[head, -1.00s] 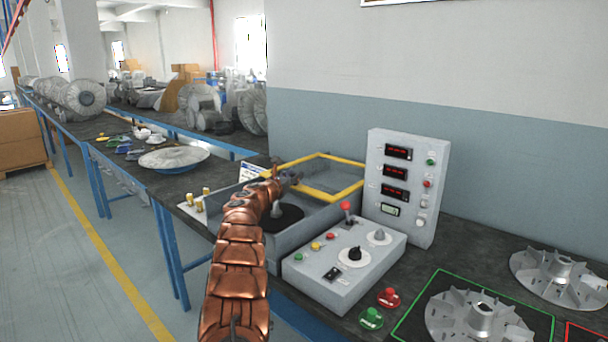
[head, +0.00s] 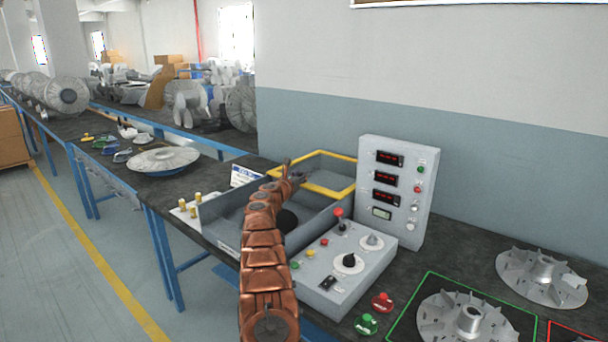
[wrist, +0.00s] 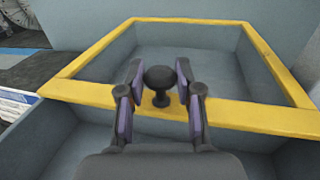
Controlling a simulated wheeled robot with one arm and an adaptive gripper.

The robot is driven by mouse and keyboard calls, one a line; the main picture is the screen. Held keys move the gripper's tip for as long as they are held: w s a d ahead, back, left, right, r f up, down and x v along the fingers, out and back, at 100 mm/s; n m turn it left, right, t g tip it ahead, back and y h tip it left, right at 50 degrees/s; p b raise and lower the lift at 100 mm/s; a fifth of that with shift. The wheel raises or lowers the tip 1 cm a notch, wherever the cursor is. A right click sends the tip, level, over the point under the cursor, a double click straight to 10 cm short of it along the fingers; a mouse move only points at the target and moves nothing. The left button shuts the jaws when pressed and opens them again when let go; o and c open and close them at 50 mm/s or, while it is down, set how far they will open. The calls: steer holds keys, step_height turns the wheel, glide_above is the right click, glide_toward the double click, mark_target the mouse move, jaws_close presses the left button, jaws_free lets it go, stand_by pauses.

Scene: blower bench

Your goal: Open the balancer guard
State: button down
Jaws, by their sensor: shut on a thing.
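The balancer guard (head: 328,191) is a flat yellow-edged frame over the back part of the grey balancer tub (head: 233,203). The front part of the tub is uncovered. In the wrist view, the guard's yellow front bar (wrist: 245,113) crosses the picture and carries a black knob (wrist: 160,76). My gripper (wrist: 160,84) has its two fingers on either side of this knob, shut on it. In the head view, my gripper (head: 292,172) is at the guard's front bar, and my arm hides part of the tub and most of a dark disc (head: 287,221) inside.
A control box (head: 345,262) with knobs and a red-topped lever stands right of the tub. A display panel (head: 392,190) rises behind it. Finned impellers (head: 470,318) lie at the right. Brass-coloured pegs (head: 190,208) stand left of the tub.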

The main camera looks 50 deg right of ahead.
steer(key=shift+s+d, duration=0.1)
steer(key=shift+d, duration=0.05)
steer(key=c, duration=0.7)
jaws_free()
steer(key=shift+c, duration=0.2)
steer(key=shift+a, duration=0.25)
steer(key=shift+a+r, duration=0.1)
steer(key=shift+a, duration=0.05)
steer(key=shift+a+r, duration=0.1)
steer(key=shift+a, duration=0.45)
steer(key=shift+s+a+f, duration=0.15)
steer(key=shift+a, duration=0.25)
steer(key=shift+s+a+f, duration=0.1)
steer(key=shift+a, duration=0.25)
steer(key=v, duration=0.8)
steer(key=shift+s+a, duration=0.2)
steer(key=shift+a, duration=0.1)
